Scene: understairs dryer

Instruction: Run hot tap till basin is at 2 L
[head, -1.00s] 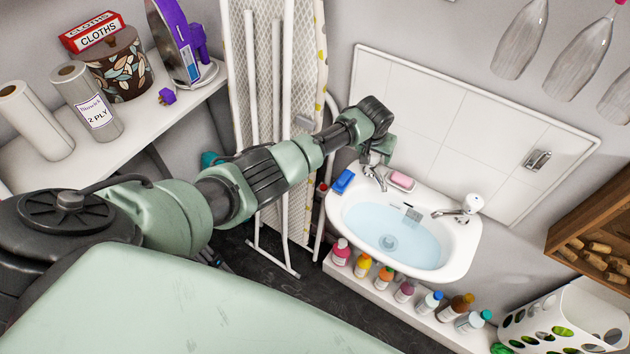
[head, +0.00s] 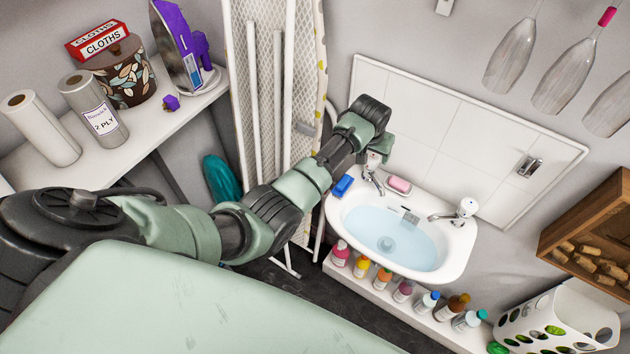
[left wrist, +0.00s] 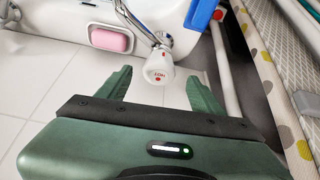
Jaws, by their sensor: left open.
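The white basin (head: 462,248) stands against the tiled wall and holds pale blue water (head: 375,228). The hot tap (head: 372,180) is at its left rear; its knob is largely hidden by my gripper in the head view. In the left wrist view the white knob (left wrist: 160,68), with red lettering and a red dot, shows just ahead of the space between my fingers. My left gripper (left wrist: 159,88) is open and empty; it also shows in the head view (head: 378,152) above the tap. I see no stream from the spout. My right gripper is not in view.
A second tap (head: 458,211) is at the basin's right. Several bottles (head: 404,291) line the ledge below. An ironing board (head: 305,80) stands close left of my arm.

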